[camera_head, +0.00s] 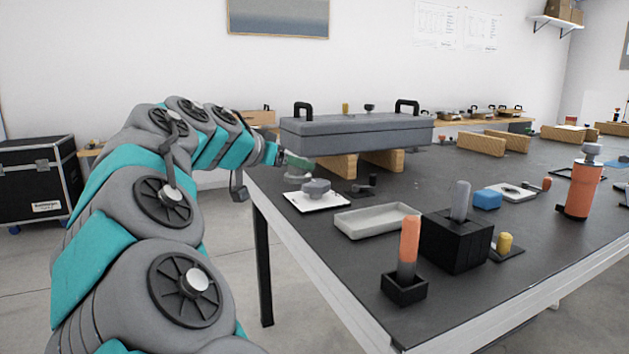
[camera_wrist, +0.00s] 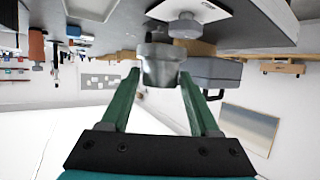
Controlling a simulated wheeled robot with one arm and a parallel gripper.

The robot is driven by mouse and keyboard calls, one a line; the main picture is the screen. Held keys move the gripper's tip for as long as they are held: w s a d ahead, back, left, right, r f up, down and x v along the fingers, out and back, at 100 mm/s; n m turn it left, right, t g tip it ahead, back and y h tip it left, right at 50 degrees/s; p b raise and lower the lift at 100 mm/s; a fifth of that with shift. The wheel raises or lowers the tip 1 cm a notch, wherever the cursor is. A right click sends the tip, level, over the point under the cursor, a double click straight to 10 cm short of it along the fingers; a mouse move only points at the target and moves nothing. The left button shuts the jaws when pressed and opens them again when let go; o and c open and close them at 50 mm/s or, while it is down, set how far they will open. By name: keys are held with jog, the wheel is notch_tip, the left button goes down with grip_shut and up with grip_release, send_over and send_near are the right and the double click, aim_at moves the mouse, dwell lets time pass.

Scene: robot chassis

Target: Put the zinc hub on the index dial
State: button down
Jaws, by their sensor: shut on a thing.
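A long grey case (camera_head: 355,136) on wooden blocks stands behind the plate. A shallow grey tray (camera_head: 378,221), a black block (camera_head: 455,240) with a grey peg, and an orange-handled piece (camera_head: 408,262) are to the right. A small dark fixture (camera_head: 362,188) sits beside the plate.

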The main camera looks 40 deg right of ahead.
jog(key=w+d, duration=0.3)
jog(key=d, duration=0.1)
jog(key=w+d+f+p, duration=0.1)
jog(key=w+d, duration=0.2)
jog(key=d, duration=0.1)
jog(key=w+d+p, duration=0.1)
jog(key=w+d, duration=0.2)
jog(key=d, duration=0.1)
jog(key=shift+d+f, duration=0.2)
jog(key=shift+f, duration=0.05)
jog(key=shift+f+p, duration=0.35)
jog(key=shift+f, duration=1.4)
jog(key=shift+w, duration=0.1)
jog(key=shift+f, duration=0.2)
jog(key=shift+c, duration=0.6)
grip_release()
jog(key=shift+r, duration=0.15)
jog(key=shift+r, duration=0.2)
jog(key=b+v, duration=0.1)
jog(key=v, duration=1.1)
